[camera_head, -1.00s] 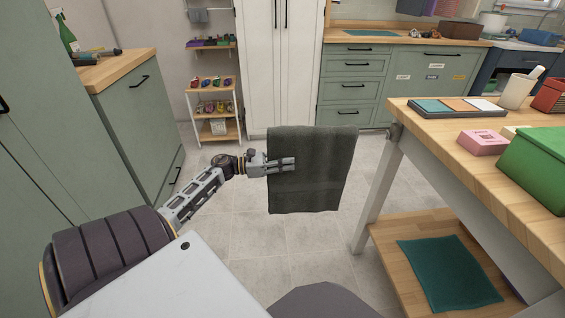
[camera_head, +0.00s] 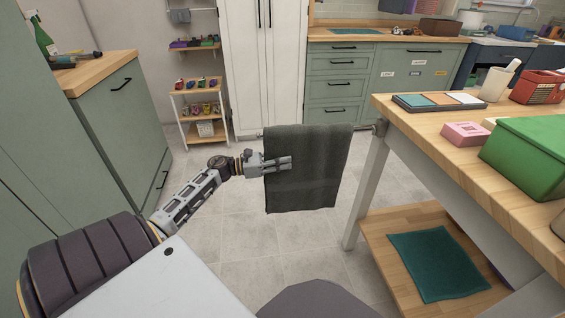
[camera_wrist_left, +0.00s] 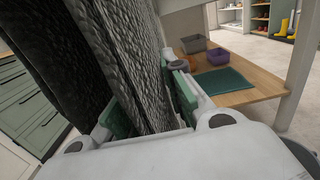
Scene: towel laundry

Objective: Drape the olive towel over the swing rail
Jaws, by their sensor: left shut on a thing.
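The olive towel (camera_head: 308,180), dark grey-green, hangs as a flat sheet left of the wooden table. Its top edge lies level with a bracket (camera_head: 379,127) on the table's corner. A thin tip of the swing rail (camera_head: 260,135) shows at the towel's upper left; the towel hides the rest. My left gripper (camera_head: 285,163) is shut on the towel near its left edge, below the top. In the left wrist view, the towel (camera_wrist_left: 135,60) hangs in layers between the green-padded fingers (camera_wrist_left: 150,115). My right gripper is not in view.
The wooden table (camera_head: 425,117) stands right of the towel, with a teal cloth (camera_head: 437,263) on its lower shelf (camera_head: 380,250). A green box (camera_head: 540,155) and a pink box (camera_head: 465,134) sit on top. Green cabinets (camera_head: 122,130) stand at the left. The tiled floor (camera_head: 235,225) is clear.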

